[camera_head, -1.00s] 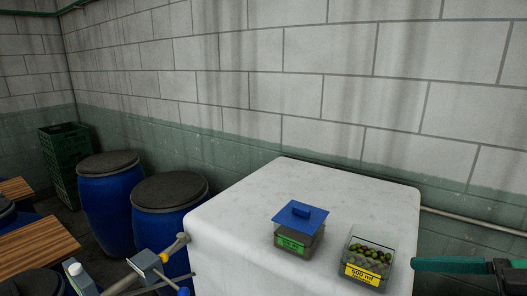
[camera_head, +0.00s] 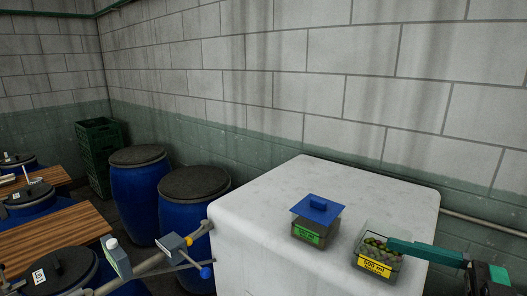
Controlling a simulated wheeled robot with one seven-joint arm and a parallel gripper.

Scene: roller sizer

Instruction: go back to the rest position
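My gripper (camera_head: 391,244) enters from the right edge, with a long teal finger pointing left and a dark body behind it. Its tip overlaps the back right rim of the clear tub of green olives (camera_head: 372,267) in the picture. I cannot tell whether it touches the tub or is above it. Only one finger edge shows, so its opening cannot be told. No held object shows. The tub has a yellow "500 ml" label. To its left stands a tub with a green label (camera_head: 309,236) and a blue lid (camera_head: 317,207) lying slightly askew on top.
Both tubs stand on a white block-like table (camera_head: 262,205) near the block wall. Blue barrels (camera_head: 194,215) with dark lids and green crates (camera_head: 98,158) stand left. A metal rail with a grey block (camera_head: 174,247) crosses the lower left, near wooden boards (camera_head: 62,235).

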